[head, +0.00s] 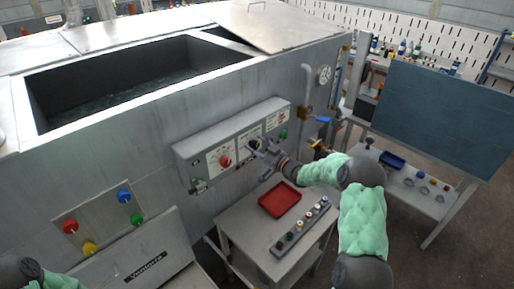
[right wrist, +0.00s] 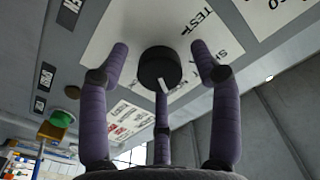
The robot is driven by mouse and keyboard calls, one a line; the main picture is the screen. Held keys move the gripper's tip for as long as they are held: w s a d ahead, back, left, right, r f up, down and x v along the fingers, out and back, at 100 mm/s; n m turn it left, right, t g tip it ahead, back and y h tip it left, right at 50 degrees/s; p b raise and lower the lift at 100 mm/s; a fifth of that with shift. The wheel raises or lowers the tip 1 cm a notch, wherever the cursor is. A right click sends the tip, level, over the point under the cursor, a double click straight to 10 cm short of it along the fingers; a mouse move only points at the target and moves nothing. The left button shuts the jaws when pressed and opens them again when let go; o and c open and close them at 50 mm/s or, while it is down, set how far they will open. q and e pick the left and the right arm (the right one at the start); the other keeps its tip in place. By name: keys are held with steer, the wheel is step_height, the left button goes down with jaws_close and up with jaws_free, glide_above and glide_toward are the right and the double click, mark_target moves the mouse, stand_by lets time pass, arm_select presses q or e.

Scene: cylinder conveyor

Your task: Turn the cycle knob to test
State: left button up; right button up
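The cycle knob (right wrist: 160,66) is a round black knob on a white label plate (right wrist: 112,30) in the right wrist view. The printed word TEST is beside it, with other lettering partly cut off. A small white mark shows at the knob's lower edge. My right gripper (right wrist: 162,75) has purple fingers spread around the knob, with gaps visible at its left and right sides. In the head view my right gripper (head: 262,150) is at the front of the control box (head: 195,148) and largely hides the knob.
A red knob (head: 225,160) is left of my right gripper on the box, and a green button (head: 283,134) is to the right. Below stands a small table (head: 245,225) with a red tray (head: 280,199) and a row of small cylinders. A blue-handled valve (head: 322,119) is at the right.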

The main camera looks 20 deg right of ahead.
steer(key=c, duration=1)
steer(key=shift+f+n+b, duration=0.15)
steer(key=shift+n+b, duration=0.35)
steer(key=shift+b, duration=0.4)
steer(key=n+b, duration=1.4)
steer(key=b, duration=0.3)
steer(key=shift+f, duration=0.1)
steer(key=n+b, duration=0.3)
steer(key=n, duration=0.1)
steer(key=shift+b, duration=0.35)
steer(key=shift+n+b, duration=1.6)
steer(key=shift+n, duration=0.9)
steer(key=o, duration=1.1)
